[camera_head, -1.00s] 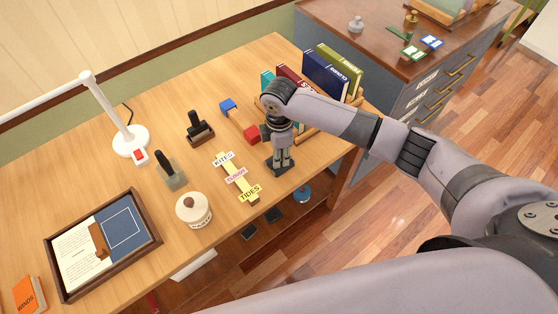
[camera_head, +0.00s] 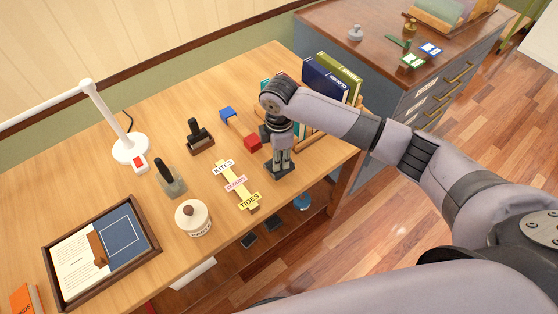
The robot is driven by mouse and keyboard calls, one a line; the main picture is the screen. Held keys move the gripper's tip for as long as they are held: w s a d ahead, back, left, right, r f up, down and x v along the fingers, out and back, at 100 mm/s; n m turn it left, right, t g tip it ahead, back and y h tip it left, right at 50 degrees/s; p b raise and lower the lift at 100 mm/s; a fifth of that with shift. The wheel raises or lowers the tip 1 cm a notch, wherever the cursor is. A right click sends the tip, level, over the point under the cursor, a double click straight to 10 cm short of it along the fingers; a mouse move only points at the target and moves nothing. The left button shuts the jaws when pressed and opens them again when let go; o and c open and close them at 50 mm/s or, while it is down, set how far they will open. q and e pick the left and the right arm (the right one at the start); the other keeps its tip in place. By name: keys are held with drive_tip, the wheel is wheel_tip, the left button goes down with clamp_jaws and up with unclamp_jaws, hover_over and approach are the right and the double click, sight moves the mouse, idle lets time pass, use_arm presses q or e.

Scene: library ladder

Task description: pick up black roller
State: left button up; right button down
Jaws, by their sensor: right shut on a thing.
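My right gripper (camera_head: 280,166) points down at the wooden table (camera_head: 110,152), in front of the row of books. It is shut on a small dark thing at the tabletop, which appears to be the black roller (camera_head: 279,173). The fingers hide most of it, so its full shape cannot be made out. I cannot tell whether it still touches the table. My left gripper is not in view.
Books (camera_head: 333,79) stand behind the gripper.

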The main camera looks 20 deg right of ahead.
wheel_tip(320, 180, up, 18)
drive_tip(key=b, duration=0.1)
drive_tip(key=shift+f, duration=0.2)
drive_tip(key=c, duration=1.8)
unclamp_jaws()
drive_tip(key=shift+c, duration=0.2)
drive_tip(key=c, duration=0.5)
drive_tip(key=shift+o, duration=0.2)
